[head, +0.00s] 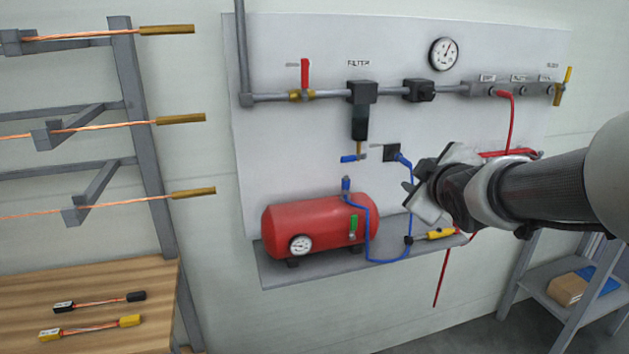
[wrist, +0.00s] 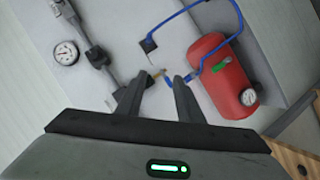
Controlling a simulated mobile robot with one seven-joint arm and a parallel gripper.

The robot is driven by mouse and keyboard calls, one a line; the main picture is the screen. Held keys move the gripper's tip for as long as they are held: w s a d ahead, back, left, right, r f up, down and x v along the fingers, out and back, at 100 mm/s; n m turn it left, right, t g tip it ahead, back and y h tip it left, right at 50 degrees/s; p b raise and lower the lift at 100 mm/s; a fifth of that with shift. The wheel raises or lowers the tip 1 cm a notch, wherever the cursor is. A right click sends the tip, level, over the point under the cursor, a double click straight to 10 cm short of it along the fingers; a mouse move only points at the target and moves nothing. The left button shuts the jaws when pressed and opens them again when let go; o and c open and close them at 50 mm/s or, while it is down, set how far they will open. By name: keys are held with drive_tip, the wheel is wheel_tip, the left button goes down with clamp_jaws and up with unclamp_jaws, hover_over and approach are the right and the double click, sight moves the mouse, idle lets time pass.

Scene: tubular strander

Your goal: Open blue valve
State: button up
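The blue valve (head: 351,158) is a small blue lever on a brass stub below the black filter (head: 361,118) on the wall panel. Its handle points left, roughly level. My gripper (head: 410,186) is to the right of the valve and slightly lower in the head view, apart from it. In the wrist view, my gripper (wrist: 160,80) is open and empty. The blue valve (wrist: 168,81) shows beyond the fingers, in line with the gap between the fingertips and partly hidden by the right finger.
A red tank (head: 318,225) stands on a shelf below, with a blue hose (head: 411,200) running to a black wall box (head: 392,153). A red-handled valve (head: 304,74), a gauge (head: 443,54) and a yellow-handled valve (head: 563,86) line the pipe. A wooden table (head: 110,285) is at left.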

drive_tip(key=w+a+f+n+t+y+b, duration=0.2)
drive_tip(key=w+f+n+b, duration=0.2)
drive_tip(key=w+f+n, duration=0.2)
drive_tip(key=n+t+y+b, duration=0.1)
drive_tip(key=n+y+b, duration=0.2)
drive_tip(key=n+y, duration=0.15)
approach(349, 159)
drive_tip(key=shift+n+h, duration=0.25)
drive_tip(key=shift+h, duration=0.2)
drive_tip(key=x, duration=0.7)
drive_tip(key=shift+w+a, duration=0.3)
drive_tip(key=shift+w, duration=0.05)
drive_tip(key=shift+c, duration=0.6)
clamp_jaws()
